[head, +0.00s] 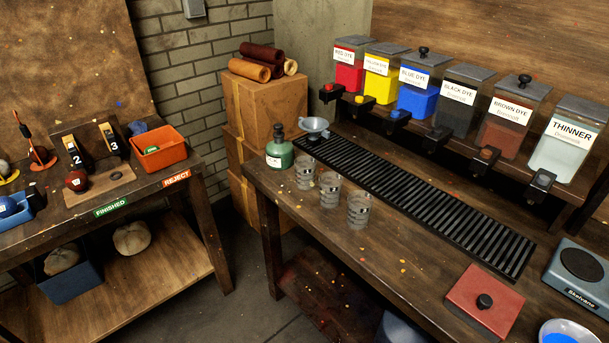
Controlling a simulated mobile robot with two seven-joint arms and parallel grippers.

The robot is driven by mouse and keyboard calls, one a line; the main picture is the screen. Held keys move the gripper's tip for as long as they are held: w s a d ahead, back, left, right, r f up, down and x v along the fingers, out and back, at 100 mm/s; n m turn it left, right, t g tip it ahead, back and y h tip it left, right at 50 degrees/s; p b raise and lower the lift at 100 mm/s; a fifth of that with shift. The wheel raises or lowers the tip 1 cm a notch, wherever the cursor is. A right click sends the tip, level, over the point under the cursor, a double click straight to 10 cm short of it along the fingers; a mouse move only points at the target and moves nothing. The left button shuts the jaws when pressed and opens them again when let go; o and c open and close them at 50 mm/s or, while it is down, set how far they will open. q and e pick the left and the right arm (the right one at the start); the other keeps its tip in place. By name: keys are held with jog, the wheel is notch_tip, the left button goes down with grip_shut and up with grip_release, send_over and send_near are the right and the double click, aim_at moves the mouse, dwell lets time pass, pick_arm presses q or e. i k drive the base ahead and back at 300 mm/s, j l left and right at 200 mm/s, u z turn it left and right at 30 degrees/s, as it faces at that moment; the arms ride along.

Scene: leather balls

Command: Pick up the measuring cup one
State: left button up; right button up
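Three clear measuring cups with dark markings stand upright in a slanting row on the wooden workbench (420,270). The left cup (305,173) is beside the green bottle, the middle cup (330,190) is just right of it, and the right cup (359,210) is nearest to me. I cannot read a number on any of them, so I cannot tell which is cup one. All three look empty. Neither of my grippers is in view.
A green bottle (280,152) and a funnel (314,125) stand behind the cups. A black slatted drip tray (430,200) runs below the dye dispensers (415,95). The bench front is mostly clear.

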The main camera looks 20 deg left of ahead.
aim_at(306, 166)
jog(key=i+j, duration=0.1)
jog(key=j, duration=0.75)
jog(key=i+j, duration=0.15)
jog(key=j, duration=0.25)
jog(key=i+j, duration=0.1)
jog(key=j, duration=0.3)
